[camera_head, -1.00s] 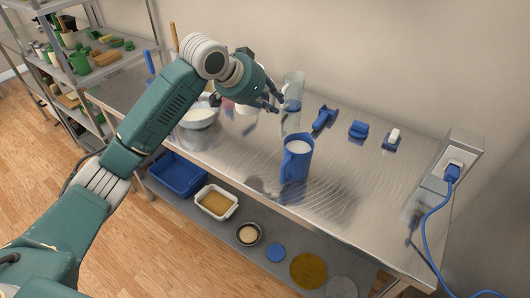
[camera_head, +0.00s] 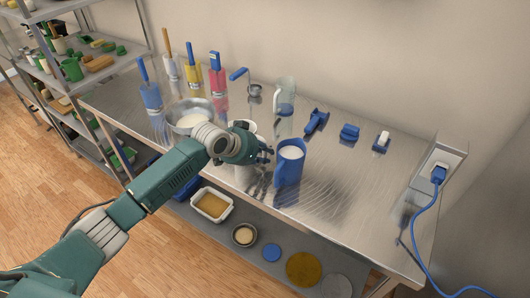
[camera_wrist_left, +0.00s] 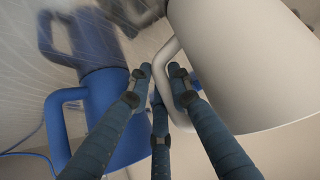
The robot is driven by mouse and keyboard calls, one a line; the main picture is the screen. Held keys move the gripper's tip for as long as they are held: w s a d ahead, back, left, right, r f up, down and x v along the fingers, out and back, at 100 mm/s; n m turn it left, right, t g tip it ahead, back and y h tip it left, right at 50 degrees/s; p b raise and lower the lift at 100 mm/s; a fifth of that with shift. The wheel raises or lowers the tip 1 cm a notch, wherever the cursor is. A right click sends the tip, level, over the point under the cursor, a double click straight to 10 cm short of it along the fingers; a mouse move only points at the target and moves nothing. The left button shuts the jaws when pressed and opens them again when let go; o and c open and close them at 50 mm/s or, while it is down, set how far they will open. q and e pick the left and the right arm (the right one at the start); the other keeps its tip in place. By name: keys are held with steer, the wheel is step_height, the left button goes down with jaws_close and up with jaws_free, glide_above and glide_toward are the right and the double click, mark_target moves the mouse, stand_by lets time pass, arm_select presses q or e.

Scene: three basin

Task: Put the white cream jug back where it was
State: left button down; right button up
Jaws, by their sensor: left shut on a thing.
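In the left wrist view the white jug (camera_wrist_left: 245,60) fills the upper right. Its handle lies between the fingers of my left gripper (camera_wrist_left: 165,85), which is shut on it. I cannot tell whether the jug's base touches the table. A blue jug (camera_head: 289,165) holding white liquid stands just right of the gripper; it also shows in the left wrist view (camera_wrist_left: 100,100). My right gripper is not in view.
A steel bowl (camera_head: 180,112) with white contents stands to the left. A tall clear jug (camera_head: 285,100) stands behind the blue jug. Blue tools and several brush holders line the back. The steel table (camera_head: 350,205) is clear to the right of the blue jug.

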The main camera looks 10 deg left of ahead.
arm_select(q)
steer(key=shift+f, duration=0.1)
steer(key=c, duration=1.6)
jaws_free()
steer(key=shift+o, duration=0.2)
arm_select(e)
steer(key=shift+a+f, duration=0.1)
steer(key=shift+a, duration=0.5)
arm_select(q)
steer(key=shift+r, duration=0.2)
steer(key=b+v, duration=0.2)
steer(key=v, duration=1)
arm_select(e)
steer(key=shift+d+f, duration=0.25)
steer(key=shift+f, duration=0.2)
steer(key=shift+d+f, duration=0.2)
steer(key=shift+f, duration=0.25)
arm_select(q)
steer(key=shift+f, duration=0.1)
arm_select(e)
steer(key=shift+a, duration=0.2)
